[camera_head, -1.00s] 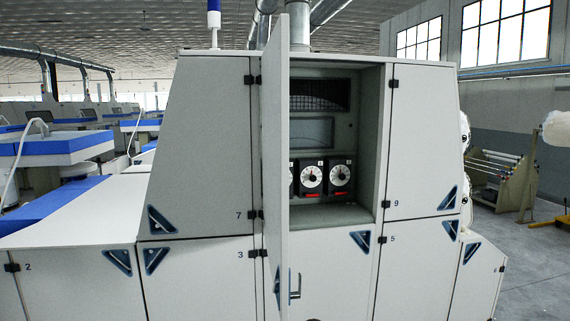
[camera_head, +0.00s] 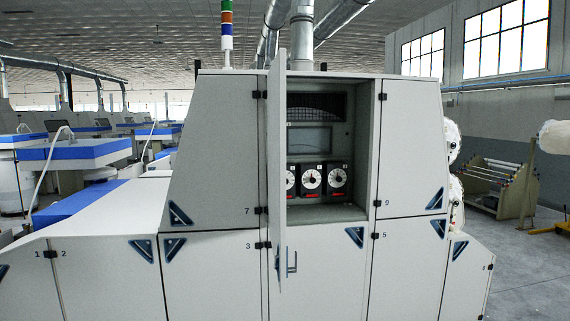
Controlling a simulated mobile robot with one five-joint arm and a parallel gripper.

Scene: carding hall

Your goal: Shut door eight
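A tall white door (camera_head: 279,150) stands open in the middle of the machine front, swung out toward me and seen nearly edge-on. It hangs on the left side of an open compartment, by the door marked 7 (camera_head: 216,145). No number 8 is readable on it. A small handle (camera_head: 292,261) sticks out to the right near its lower end. The open compartment (camera_head: 342,212) shows a dark grille, a grey panel and dials (camera_head: 311,180); the open door partly covers the leftmost dial. My gripper is not in view.
The door marked 9 (camera_head: 408,150) is shut at the right of the compartment. Lower panels marked 3 (camera_head: 210,280) and 5 (camera_head: 405,275) are shut. A rack (camera_head: 497,188) stands on open floor (camera_head: 535,265) at the right.

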